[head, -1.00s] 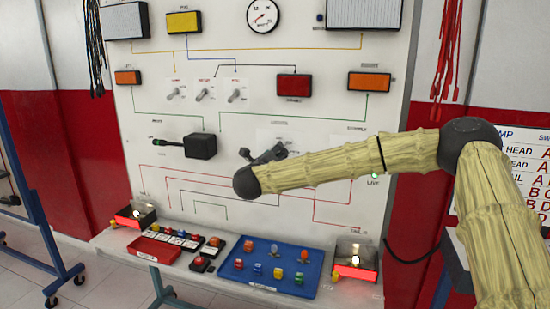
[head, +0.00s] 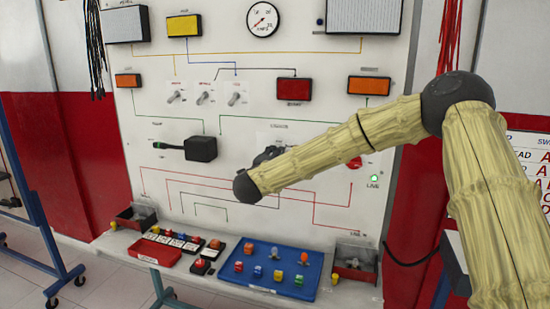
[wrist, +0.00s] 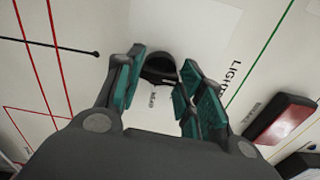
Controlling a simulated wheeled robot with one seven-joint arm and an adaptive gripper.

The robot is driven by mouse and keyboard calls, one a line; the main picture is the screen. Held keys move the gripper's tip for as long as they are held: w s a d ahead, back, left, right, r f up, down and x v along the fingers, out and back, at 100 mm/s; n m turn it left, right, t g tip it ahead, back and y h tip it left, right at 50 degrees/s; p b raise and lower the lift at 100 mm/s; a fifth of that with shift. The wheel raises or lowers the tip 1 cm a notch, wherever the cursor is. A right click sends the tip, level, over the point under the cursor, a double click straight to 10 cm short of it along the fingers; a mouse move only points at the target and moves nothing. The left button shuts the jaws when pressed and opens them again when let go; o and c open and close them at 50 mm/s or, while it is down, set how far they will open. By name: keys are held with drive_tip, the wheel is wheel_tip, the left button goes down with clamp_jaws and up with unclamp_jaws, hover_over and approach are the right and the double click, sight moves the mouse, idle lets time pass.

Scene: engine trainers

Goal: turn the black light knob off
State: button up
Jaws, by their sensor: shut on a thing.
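The black light knob (wrist: 158,68) shows in the wrist view on the white panel, near the printed words LIGHTS and HEAD. My gripper (wrist: 160,80) has its two teal-padded fingers on either side of the knob and is shut on it. In the head view my gripper (head: 268,155) is mostly hidden behind my forearm, and the knob is hidden there too.
A black switch box with a stalk (head: 200,148) juts from the panel left of my gripper. A green LIVE light (head: 374,178) glows at right.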

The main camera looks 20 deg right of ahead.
drive_tip(key=shift+f+n, duration=0.1)
drive_tip(key=shift+n, duration=0.4)
drive_tip(key=o, duration=1)
drive_tip(key=shift+a, duration=0.1)
drive_tip(key=shift+s, duration=0.1)
drive_tip(key=v, duration=1.1)
drive_tip(key=shift+s+a, duration=0.25)
